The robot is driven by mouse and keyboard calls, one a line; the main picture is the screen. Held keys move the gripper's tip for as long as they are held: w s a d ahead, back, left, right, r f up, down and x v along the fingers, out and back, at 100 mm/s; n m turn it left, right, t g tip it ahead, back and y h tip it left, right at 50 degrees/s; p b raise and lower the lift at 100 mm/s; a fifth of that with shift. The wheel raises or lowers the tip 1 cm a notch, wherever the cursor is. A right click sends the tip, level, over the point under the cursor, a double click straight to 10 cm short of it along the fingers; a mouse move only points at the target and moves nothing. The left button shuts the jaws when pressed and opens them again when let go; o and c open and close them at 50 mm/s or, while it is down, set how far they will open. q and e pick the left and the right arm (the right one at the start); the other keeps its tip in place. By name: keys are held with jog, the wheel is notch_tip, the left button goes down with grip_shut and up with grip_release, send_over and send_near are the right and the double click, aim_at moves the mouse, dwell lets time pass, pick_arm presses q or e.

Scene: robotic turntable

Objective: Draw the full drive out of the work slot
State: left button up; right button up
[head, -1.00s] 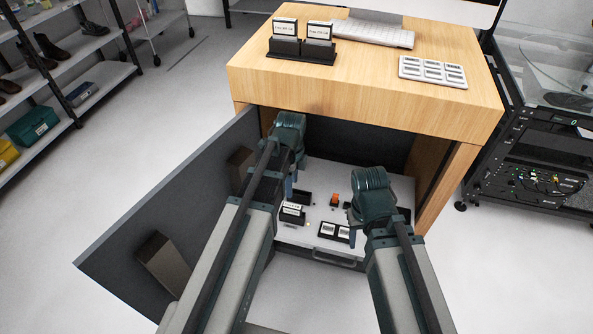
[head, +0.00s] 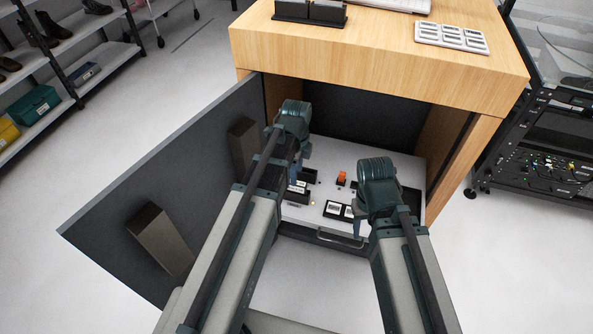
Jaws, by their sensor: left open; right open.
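The pulled-out white tray (head: 330,177) sits low in the wooden cabinet. A black slot block with a white-labelled drive (head: 299,187) stands on the tray's left part, partly hidden by my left arm. My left gripper (head: 297,178) points down beside it and is open; its fingertips are mostly hidden, and I cannot tell whether it touches the drive. My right gripper (head: 358,228) is open and empty over the tray's front right, near a black holder with two white-labelled pieces (head: 338,209).
A small orange piece (head: 342,176) stands mid-tray. The open grey door (head: 170,180) flanks my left arm. The wooden top (head: 370,50) overhangs the tray and carries a black dock (head: 310,12) and a label plate (head: 452,36). The tray handle (head: 338,238) is in front.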

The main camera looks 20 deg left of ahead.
pick_arm(q)
notch_tip(320, 180, down, 7)
jog(key=b, duration=0.5)
jog(key=shift+r+b, duration=0.15)
jog(key=shift+b, duration=0.15)
pick_arm(e)
notch_tip(320, 180, down, 7)
jog(key=shift+r, duration=0.15)
pick_arm(q)
jog(key=shift+c, duration=0.2)
grip_shut()
jog(key=shift+r, duration=0.2)
pick_arm(e)
jog(key=shift+r, duration=0.15)
pick_arm(q)
jog(key=shift+r+p, duration=3.6)
jog(key=shift+p, duration=0.2)
pick_arm(e)
notch_tip(320, 180, up, 7)
jog(key=shift+r, duration=0.15)
